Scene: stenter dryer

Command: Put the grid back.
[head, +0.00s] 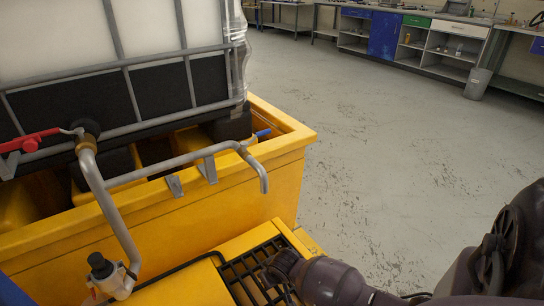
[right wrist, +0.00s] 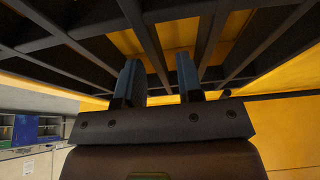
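The black grid (head: 256,268) lies at the front part of the yellow containment tray (head: 215,204), at the bottom of the head view. Its lower part is cut off by the frame and partly covered by my right arm. I cannot tell whether it is seated flush. In the right wrist view, the dark bars of the grid (right wrist: 152,42) fill the top, with yellow behind them. My right gripper (right wrist: 160,80) is close to the bars, its two fingers apart, with a bar showing between them. I cannot tell whether they touch it. My left gripper is not in view.
A white caged tank (head: 85,40) stands in the tray. A grey bent pipe (head: 110,205) and a horizontal pipe with a hook (head: 200,155) stick out over the tray. Workbenches (head: 440,45) and a grey bin (head: 477,84) stand far back. The floor (head: 390,150) to the right is clear.

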